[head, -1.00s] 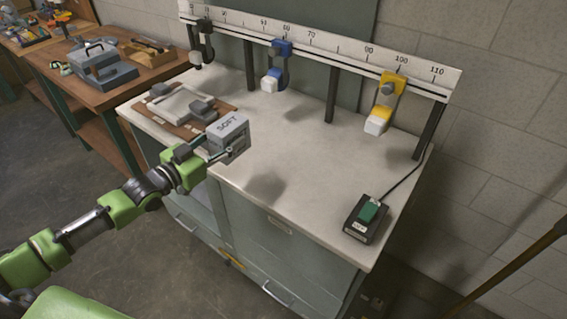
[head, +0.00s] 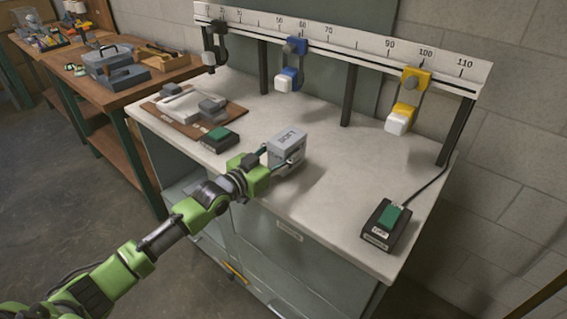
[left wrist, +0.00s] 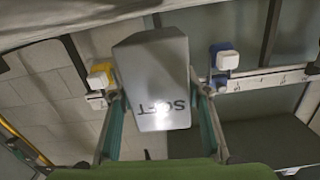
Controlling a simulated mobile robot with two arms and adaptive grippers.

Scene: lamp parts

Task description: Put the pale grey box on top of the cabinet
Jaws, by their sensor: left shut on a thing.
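The pale grey box (head: 287,147), marked SOFT, is between the fingers of my left gripper (head: 277,160), which is shut on it. It is over the front middle part of the pale top of the cabinet (head: 335,215). I cannot tell whether its underside touches the top. In the left wrist view the box (left wrist: 152,75) fills the middle, with a finger along each side and its lettering upside down. My right gripper is not in view.
A black pedal with a green pad (head: 217,137) stands left of the box; a similar one (head: 388,222) stands at the right. A brown board with grey parts (head: 190,107) lies back left. A ruler rail (head: 345,45) with hanging clamps runs behind. The middle right is clear.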

